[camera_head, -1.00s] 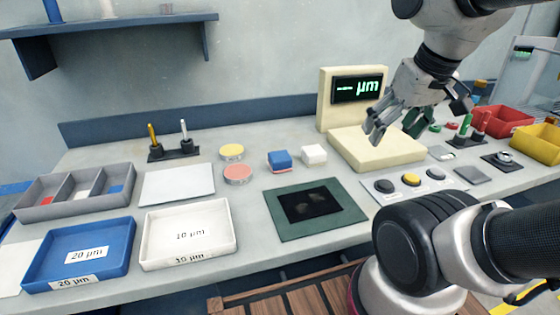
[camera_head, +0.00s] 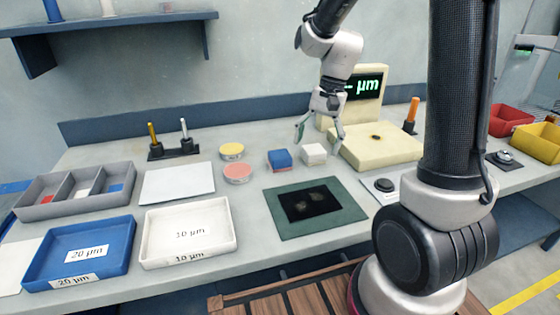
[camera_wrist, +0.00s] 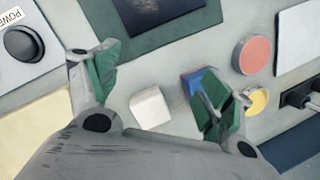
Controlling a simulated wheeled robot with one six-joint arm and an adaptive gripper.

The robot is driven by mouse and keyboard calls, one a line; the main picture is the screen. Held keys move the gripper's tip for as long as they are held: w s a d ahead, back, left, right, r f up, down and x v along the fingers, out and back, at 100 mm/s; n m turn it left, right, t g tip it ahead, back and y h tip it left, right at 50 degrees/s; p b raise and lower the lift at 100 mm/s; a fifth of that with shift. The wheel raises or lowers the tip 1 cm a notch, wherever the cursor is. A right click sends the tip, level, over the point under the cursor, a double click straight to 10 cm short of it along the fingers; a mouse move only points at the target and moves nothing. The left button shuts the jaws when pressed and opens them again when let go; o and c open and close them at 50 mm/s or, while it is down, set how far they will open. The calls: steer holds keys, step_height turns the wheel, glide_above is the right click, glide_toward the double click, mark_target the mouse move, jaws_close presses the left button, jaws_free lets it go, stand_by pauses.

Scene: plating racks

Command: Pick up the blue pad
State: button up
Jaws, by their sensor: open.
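My gripper (camera_head: 318,146) is open and empty in the head view, over the bench near the white block. In the wrist view the white block (camera_wrist: 151,108) shows between my open fingers (camera_wrist: 160,90). There the blue pad (camera_wrist: 196,80) is partly hidden behind one finger.
A green mat with a black plate (camera_head: 275,220) lies in front. The cream gauge (camera_head: 400,158) stands to the right. A yellow disc (camera_head: 232,151) and a pink disc (camera_head: 238,172) lie left of the pad. The white tray (camera_head: 229,260) and blue tray (camera_head: 32,285) sit front left.

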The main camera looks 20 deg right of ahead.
mark_target(281, 154)
steer(key=w+a+f+m, duration=0.1)
steer(key=w, duration=0.1)
steer(key=w+a+m, duration=0.1)
steer(key=w+m, duration=0.1)
steer(key=w+f+m+y, duration=0.1)
steer(key=shift+w+a+f+m, duration=0.35)
steer(key=shift+w+a+m, duration=0.05)
steer(key=a+f+m, duration=0.1)
steer(key=m, duration=0.1)
steer(key=w+a+f+m, duration=0.1)
steer(key=a+f+m, duration=0.1)
steer(key=w+a+f+m+t+y, duration=0.1)
steer(key=a+f, duration=0.1)
steer(key=shift+w+f+m, duration=0.2)
steer(key=shift+f+m, duration=0.05)
steer(key=shift+m, duration=0.15)
steer(key=c, duration=1.2)
step_height(281, 154, up, 10)
steer(key=shift+r, duration=0.1)
